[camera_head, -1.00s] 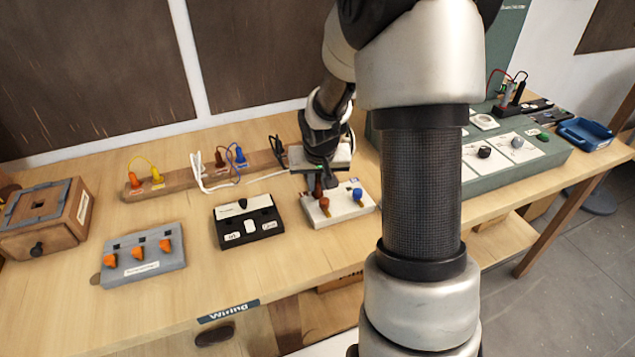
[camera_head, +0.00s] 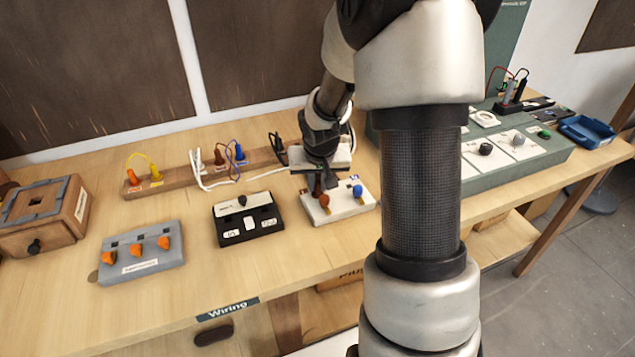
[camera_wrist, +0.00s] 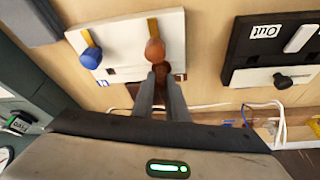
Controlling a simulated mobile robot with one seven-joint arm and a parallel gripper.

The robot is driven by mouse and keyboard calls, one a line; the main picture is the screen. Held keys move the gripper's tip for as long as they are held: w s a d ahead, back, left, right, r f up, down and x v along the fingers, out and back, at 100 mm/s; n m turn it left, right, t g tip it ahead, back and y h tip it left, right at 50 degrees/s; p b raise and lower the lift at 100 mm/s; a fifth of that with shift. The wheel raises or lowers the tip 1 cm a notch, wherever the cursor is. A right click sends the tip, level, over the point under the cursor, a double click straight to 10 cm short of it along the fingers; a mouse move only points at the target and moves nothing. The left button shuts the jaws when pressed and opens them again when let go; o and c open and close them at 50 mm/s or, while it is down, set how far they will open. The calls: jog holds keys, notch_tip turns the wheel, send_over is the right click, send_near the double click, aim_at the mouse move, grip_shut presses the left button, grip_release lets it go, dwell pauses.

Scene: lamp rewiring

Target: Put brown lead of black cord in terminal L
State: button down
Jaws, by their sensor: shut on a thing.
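The white terminal block (camera_head: 345,213) lies on the bench with a brown knob (camera_head: 324,201) at its left and a blue knob (camera_head: 357,191) at its right. In the wrist view the brown knob (camera_wrist: 155,50) is just ahead of my fingertips and the blue knob (camera_wrist: 91,59) is to the left. My gripper (camera_wrist: 161,78) is shut on a dark brown piece (camera_wrist: 163,68), which appears to be the brown lead, close behind the brown knob. In the head view my gripper (camera_head: 320,182) is over the block's back left. Whether the lead is inside the terminal is hidden.
A black switch box (camera_head: 247,220) and a grey block with orange levers (camera_head: 143,252) stand to the left. A wooden rail (camera_head: 175,180) with coloured plugs and white cords runs behind. A green test panel (camera_head: 510,165) is at the right. The front bench strip is clear.

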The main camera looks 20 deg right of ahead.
jog(key=c, duration=1.7)
grip_release()
jog(key=shift+o, duration=0.2)
